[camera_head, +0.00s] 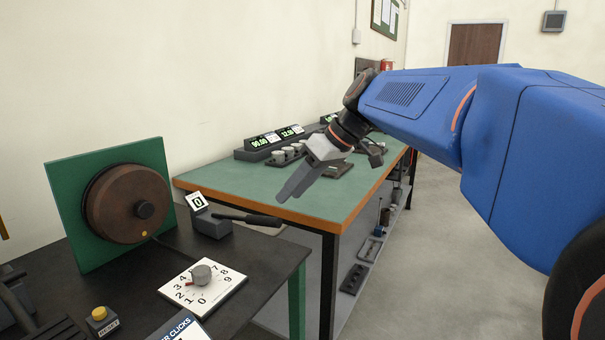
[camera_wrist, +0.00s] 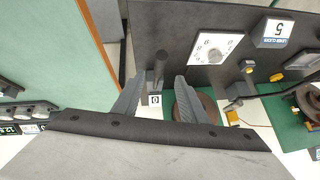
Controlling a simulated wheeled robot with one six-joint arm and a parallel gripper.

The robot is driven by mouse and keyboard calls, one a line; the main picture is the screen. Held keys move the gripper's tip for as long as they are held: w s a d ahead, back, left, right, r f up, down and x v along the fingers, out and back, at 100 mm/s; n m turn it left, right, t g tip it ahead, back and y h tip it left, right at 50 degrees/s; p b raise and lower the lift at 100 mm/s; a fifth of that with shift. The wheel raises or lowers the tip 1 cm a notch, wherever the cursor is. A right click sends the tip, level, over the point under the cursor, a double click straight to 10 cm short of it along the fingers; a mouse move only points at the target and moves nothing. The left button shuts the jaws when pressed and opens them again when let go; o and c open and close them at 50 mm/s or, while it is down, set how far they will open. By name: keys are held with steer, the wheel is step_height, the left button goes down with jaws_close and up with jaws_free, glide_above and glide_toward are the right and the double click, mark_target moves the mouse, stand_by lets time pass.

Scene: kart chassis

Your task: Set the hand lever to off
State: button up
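A black hand lever (camera_head: 250,219) sticks out to the right, nearly level, from a dark grey block (camera_head: 212,227) on the black bench. A small white card reading 0 (camera_head: 196,201) stands at the block. In the wrist view the lever (camera_wrist: 159,68) shows end-on between the fingers, with the 0 card (camera_wrist: 155,100) below it. My gripper (camera_head: 283,196) points down to the left, above the outer end of the lever. It also shows in the wrist view (camera_wrist: 161,78), where its two grey fingers are spread and empty. No contact with the lever is visible.
A brown drum on a green panel (camera_head: 62,190) stands left of the lever. A numbered dial plate (camera_head: 222,291), a yellow reset button (camera_head: 99,313) and a clicks card showing 5 (camera_wrist: 278,32) lie nearby. A green-topped table (camera_head: 330,200) with displays stands behind.

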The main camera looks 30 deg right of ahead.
steer(key=shift+v, duration=2.65)
steer(key=shift+f, duration=0.1)
steer(key=s+a+f+m+h, duration=0.2)
steer(key=s+f, duration=0.5)
steer(key=f, duration=0.6)
steer(key=s+a+f+m+h, duration=0.2)
steer(key=s+f, duration=0.5)
steer(key=f, duration=0.6)
steer(key=shift+a+m+g+h, duration=0.4)
steer(key=shift+a+h, duration=0.2)
steer(key=shift+a, duration=0.1)
